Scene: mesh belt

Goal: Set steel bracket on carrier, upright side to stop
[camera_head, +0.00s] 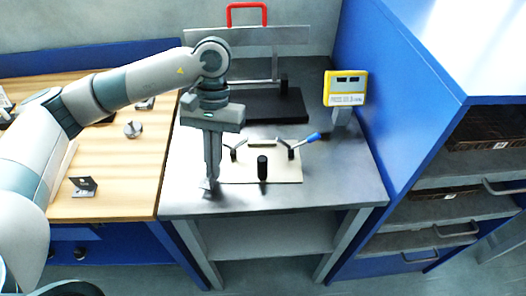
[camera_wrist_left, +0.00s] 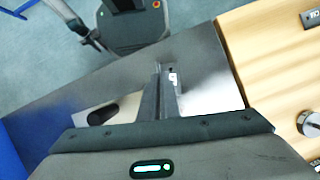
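My left gripper (camera_head: 210,186) points down over the left front of the steel worktop. Its fingers are close together on a small grey steel bracket (camera_head: 206,184). In the left wrist view the bracket (camera_wrist_left: 172,78) shows at the fingertips with a white mark, partly hidden by the fingers. The cream carrier plate (camera_head: 284,175) lies on the worktop to the right of the gripper, apart from the bracket. A black upright post (camera_head: 262,168) stands at its front, and a thin greenish bar that may be the stop lies at its back. My right gripper is not in view.
Two angled handles, one blue-tipped (camera_head: 312,137), flank the plate. A yellow display (camera_head: 345,88) stands behind right. A dark angled bracket (camera_head: 83,186) and a round metal knob (camera_head: 132,129) are on the wooden table. A blue shelf unit borders the right.

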